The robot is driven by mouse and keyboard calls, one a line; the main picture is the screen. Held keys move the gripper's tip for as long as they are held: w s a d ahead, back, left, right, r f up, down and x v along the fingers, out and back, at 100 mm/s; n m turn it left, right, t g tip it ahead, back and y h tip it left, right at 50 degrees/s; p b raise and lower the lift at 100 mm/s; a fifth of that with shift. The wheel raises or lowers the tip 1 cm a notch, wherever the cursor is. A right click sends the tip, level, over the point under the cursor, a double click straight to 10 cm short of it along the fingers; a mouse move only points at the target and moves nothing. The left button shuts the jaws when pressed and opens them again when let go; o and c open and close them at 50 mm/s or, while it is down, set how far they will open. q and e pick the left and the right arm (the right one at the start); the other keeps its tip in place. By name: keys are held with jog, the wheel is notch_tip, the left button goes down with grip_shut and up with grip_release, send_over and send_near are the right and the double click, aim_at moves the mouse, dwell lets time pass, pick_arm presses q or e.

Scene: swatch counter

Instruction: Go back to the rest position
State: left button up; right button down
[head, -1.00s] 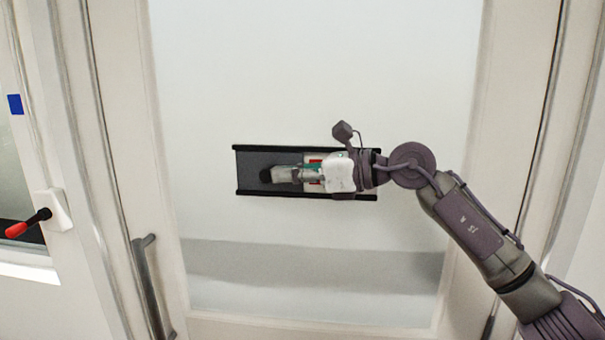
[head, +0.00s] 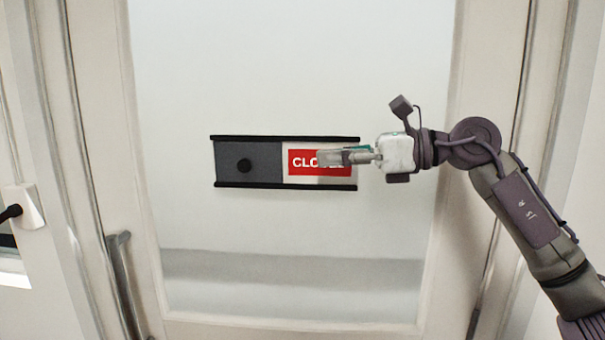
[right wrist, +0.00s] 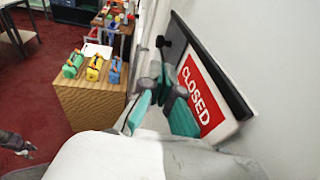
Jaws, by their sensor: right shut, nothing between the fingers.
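My right gripper (head: 322,157) is shut and empty, in front of the right half of the sliding sign on the glass door. The sign's black frame (head: 285,187) holds a grey slider panel (head: 232,160) at its left, with a black round knob (head: 244,165). The red sign face (head: 300,161) shows at the right, its lettering partly hidden by my fingers. In the right wrist view the red face (right wrist: 199,95) reads "CLOSED", beside my gripper's teal-padded fingers (right wrist: 160,100).
The glass door (head: 290,80) has a vertical metal handle (head: 124,285) at lower left. A white wall plate with a black lever (head: 12,213) is at the far left. The right wrist view shows a wooden counter (right wrist: 92,103) with several coloured items and red carpet (right wrist: 40,75).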

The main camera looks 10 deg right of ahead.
jog(key=shift+v, duration=1.05)
jog(key=shift+a, duration=0.15)
